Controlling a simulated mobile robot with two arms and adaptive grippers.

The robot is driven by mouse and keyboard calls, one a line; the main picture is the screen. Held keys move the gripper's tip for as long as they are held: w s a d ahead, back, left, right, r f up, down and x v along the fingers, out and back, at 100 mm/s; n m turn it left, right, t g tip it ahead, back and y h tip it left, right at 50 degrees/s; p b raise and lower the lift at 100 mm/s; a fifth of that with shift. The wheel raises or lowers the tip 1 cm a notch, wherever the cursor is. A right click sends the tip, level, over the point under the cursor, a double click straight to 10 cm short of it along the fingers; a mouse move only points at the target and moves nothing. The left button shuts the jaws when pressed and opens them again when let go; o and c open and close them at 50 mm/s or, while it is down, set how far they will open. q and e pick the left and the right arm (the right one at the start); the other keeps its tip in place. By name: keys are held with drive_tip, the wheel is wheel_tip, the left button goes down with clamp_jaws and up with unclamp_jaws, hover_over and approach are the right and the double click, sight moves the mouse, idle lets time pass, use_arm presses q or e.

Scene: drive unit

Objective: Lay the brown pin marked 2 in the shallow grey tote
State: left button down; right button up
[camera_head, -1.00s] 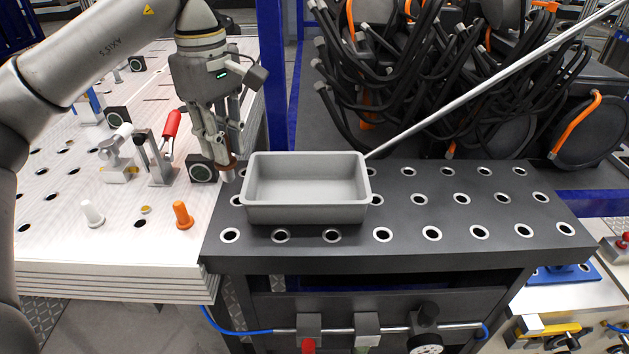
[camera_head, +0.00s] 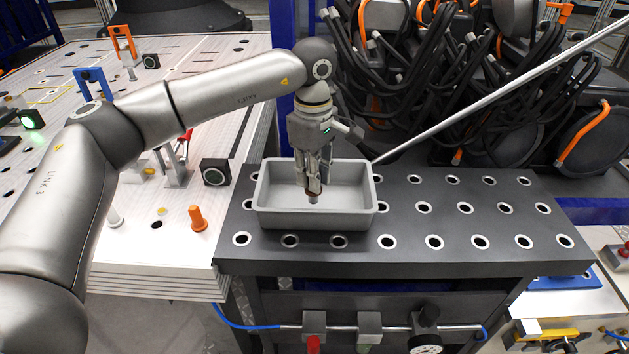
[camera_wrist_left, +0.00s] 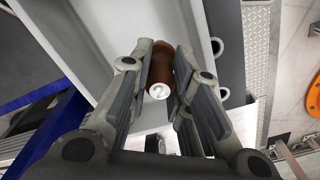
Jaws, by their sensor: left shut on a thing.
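The shallow grey tote (camera_head: 345,217) stands on the dark perforated table. My left gripper (camera_head: 313,190) points down inside the tote's outline, over its middle. It is shut on the brown pin (camera_head: 313,197), whose lower end is grey. In the left wrist view the brown pin (camera_wrist_left: 160,68) sits between the two fingers of my left gripper (camera_wrist_left: 160,85), with a "2" on its pale end face. The tote's grey inside (camera_wrist_left: 105,25) shows beyond it. I cannot tell whether the pin touches the tote's floor. My right gripper is not in view.
The dark table (camera_head: 480,225) with ringed holes is free to the right of the tote. A grey rod (camera_head: 490,95) slants up behind it. On the white table left stand an orange pin (camera_head: 197,218), clamps and a black block (camera_head: 215,172).

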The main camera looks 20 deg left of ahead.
use_arm(q)
wheel_tip(320, 180, down, 3)
drive_tip(key=shift+w+d+p, duration=0.15)
drive_tip(key=shift+p, duration=0.75)
drive_tip(key=shift+f, duration=0.15)
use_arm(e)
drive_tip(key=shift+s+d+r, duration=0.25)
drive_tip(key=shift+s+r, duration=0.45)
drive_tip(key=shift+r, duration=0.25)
use_arm(q)
drive_tip(key=shift+f+b, duration=0.25)
drive_tip(key=shift+b, duration=0.05)
drive_tip(key=c, duration=1.3)
unclamp_jaws()
drive_tip(key=shift+r, duration=0.1)
drive_tip(key=shift+c, duration=0.2)
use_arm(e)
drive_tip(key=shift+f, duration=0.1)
use_arm(q)
drive_tip(key=shift+r, duration=0.1)
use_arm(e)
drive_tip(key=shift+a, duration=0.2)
